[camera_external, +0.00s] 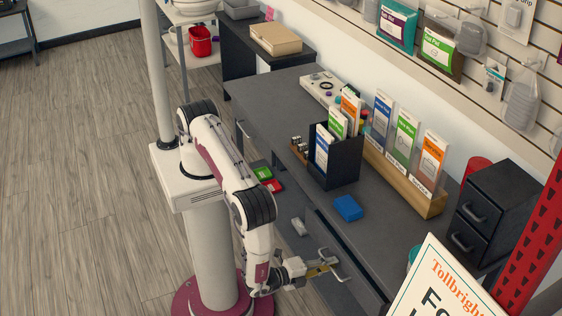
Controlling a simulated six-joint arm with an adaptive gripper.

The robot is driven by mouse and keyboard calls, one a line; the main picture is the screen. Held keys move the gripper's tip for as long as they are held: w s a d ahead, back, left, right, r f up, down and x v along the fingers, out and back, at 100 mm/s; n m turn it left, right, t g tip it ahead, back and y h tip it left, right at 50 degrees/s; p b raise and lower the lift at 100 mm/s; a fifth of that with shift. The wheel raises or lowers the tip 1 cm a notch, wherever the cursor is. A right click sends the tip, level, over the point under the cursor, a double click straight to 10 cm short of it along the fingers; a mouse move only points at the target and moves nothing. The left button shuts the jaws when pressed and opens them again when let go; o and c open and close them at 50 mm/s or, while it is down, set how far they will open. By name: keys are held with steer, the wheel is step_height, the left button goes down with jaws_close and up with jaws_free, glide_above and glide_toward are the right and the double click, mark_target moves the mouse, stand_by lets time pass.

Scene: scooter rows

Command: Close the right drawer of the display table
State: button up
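The dark grey display table (280,105) runs diagonally through the middle of the view. Its right drawer (345,250) is on the front side at the lower right, with a pale metal handle (341,270). How far it stands out is hard to tell from this angle. My gripper (325,267) is low in front of this drawer, close to the handle. I cannot tell whether they touch. The fingers are small and partly merge with the handle, so their opening is unclear. Another handle (243,130) shows on the table's left front.
On the tabletop stand a black card holder (345,163), a blue box (348,208) and a wooden card rack (410,190). Green (263,173) and red (273,186) packets and a pale item (299,227) show by the front edge. A sign (440,285) blocks the lower right. Floor at left is clear.

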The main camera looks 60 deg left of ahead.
mark_target(340, 260)
jaws_close()
steer(key=shift+w, duration=0.15)
steer(key=shift+r+x, duration=0.2)
steer(key=shift+x, duration=0.85)
steer(key=shift+r+x, duration=0.25)
steer(key=shift+x, duration=0.8)
steer(key=shift+w, duration=0.15)
jaws_free()
